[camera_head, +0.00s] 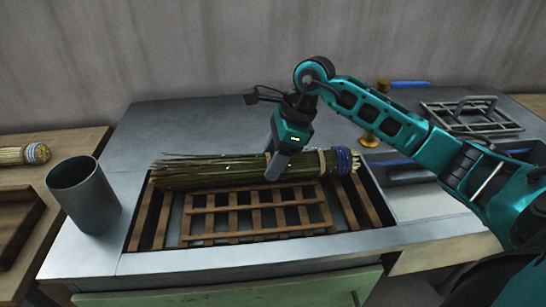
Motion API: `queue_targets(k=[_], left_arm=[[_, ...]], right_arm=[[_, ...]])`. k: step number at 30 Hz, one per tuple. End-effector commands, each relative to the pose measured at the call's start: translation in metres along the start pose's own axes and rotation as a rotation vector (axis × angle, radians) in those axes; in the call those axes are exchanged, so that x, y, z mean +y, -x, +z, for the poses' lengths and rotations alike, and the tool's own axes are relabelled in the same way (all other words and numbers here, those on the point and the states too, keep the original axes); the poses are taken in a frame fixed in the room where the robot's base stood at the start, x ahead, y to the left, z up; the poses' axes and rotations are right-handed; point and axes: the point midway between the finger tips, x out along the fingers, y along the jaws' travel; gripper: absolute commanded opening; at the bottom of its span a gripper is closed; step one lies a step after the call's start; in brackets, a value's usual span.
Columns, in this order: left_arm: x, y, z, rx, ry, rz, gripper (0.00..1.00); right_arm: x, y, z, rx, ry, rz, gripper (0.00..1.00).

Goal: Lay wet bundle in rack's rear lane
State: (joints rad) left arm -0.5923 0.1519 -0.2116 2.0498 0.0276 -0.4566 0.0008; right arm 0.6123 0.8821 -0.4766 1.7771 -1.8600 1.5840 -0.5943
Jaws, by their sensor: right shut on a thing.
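A long green-brown wet bundle (220,172) lies level across the rear part of the wooden slatted rack (205,225), its blue-banded butt end to the right. My right gripper (277,172) points down and is shut on the bundle right of its middle, next to a tan tie. The bundle covers the rack's rear lane, so I cannot tell whether it rests on the slats or hangs just above them. My left gripper is not in view.
A grey metal cup (83,195) stands left of the rack. Another bundle (24,154) lies at the far left beside a wooden tray (20,225). A brass piece (369,125) and a metal wire frame (470,116) sit at the right. The rack's front is bare.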

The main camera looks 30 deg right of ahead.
Motion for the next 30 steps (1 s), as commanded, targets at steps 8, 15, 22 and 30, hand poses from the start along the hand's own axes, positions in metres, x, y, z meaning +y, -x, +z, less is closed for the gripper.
queue_targets(k=[8,15,22,30], left_arm=[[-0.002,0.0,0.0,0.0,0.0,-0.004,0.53],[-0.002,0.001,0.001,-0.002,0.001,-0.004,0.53],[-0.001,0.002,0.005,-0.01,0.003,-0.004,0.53],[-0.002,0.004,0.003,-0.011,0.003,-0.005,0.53]], right_arm=[[0.0,0.0,0.0,0.0,0.0,-0.001,0.61],[0.0,0.0,0.0,0.0,0.0,0.0,0.84],[0.0,0.0,0.0,0.0,0.0,0.0,0.84],[-0.001,0.033,0.0,0.001,0.001,-0.004,0.84]])
